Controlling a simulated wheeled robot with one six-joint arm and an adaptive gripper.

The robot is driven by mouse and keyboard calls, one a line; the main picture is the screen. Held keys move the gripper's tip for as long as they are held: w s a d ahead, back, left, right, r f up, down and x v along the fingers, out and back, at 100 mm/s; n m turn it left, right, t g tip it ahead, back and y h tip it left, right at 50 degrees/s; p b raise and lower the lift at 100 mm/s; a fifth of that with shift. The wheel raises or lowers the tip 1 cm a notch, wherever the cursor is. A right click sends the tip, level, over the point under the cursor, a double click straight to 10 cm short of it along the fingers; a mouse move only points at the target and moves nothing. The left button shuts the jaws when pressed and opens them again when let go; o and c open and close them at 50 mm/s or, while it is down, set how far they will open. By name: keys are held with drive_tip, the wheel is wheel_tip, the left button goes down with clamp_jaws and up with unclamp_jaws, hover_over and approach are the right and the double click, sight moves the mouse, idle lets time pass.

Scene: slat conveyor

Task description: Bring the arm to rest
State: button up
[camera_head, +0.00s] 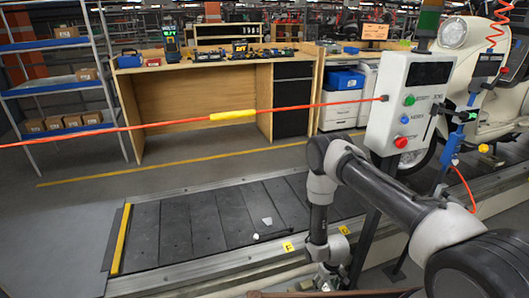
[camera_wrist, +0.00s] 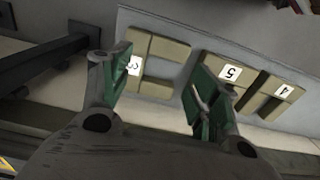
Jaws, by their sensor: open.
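My arm reaches down at the right of the head view, and my gripper (camera_head: 328,280) is low at the bottom edge, small and partly cut off. In the wrist view my gripper (camera_wrist: 160,88) has its two green-padded fingers spread wide, with no object held between them. Beyond the fingers lie tan blocks on a pale surface: one labelled 3 (camera_wrist: 155,67), one labelled 5 (camera_wrist: 238,72) and one labelled 4 (camera_wrist: 283,94). The fingers overlap the first two in the picture; I cannot tell whether they touch them.
The slat conveyor (camera_head: 190,226) has small white pieces (camera_head: 267,221) on it. A control box (camera_head: 409,100) on a post stands close to my arm. A red cord (camera_head: 300,107) crosses above the conveyor. A workbench (camera_head: 190,65) and shelving (camera_head: 60,88) stand behind.

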drive_tip(key=s+d+r+g+h, duration=0.1)
drive_tip(key=s+r+g, duration=0.1)
drive_tip(key=s, duration=0.3)
drive_tip(key=s+d+r+g, duration=0.2)
drive_tip(key=s+r, duration=0.1)
drive_tip(key=s, duration=0.2)
wheel_tip(320, 180, up, 42)
drive_tip(key=w+d+m, duration=0.2)
drive_tip(key=d, duration=0.1)
drive_tip(key=s+d+r+t, duration=0.1)
drive_tip(key=s+r, duration=0.3)
drive_tip(key=r, duration=0.4)
drive_tip(key=s+d+r+m+t, duration=0.1)
drive_tip(key=s+r+t, duration=0.3)
drive_tip(key=r, duration=0.5)
drive_tip(key=s+d+r+t+y, duration=0.1)
drive_tip(key=s+d+r+t, duration=0.2)
drive_tip(key=r, duration=0.5)
drive_tip(key=shift+s+d+r+m, duration=0.15)
drive_tip(key=shift+s+r+m, duration=0.2)
drive_tip(key=shift+s, duration=0.25)
